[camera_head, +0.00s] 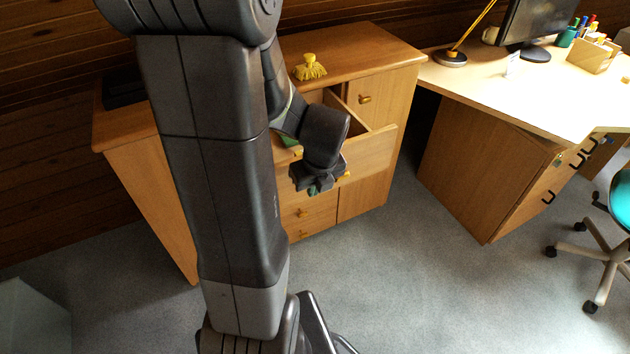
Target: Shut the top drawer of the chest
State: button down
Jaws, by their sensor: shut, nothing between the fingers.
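The wooden chest (388,75) stands against the timber wall, partly hidden behind my arm. Its top drawer (370,152) is pulled out, and its open inside shows behind the front panel. Something green lies in or by the drawer, mostly hidden by my arm. My gripper (314,189) is in front of the drawer front, pointing down and shut with nothing in it. I cannot tell whether it touches the drawer front. A yellow knob shows just right of my gripper. Lower drawers (308,217) with yellow knobs look shut.
A desk (495,110) with a monitor (535,22), lamp (450,57) and pen holders stands to the right. A teal chair (620,205) is at the right edge. Grey carpet (420,270) in front of the chest is clear.

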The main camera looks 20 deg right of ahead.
jog(key=shift+w+a+f, duration=0.1)
jog(key=shift+w+f, duration=0.45)
jog(key=shift+w, duration=0.25)
jog(key=shift+w+a+f, duration=0.1)
jog(key=shift+w+f, duration=0.45)
jog(key=shift+w, duration=0.25)
jog(key=shift+w+f, duration=0.55)
jog(key=shift+w, duration=0.25)
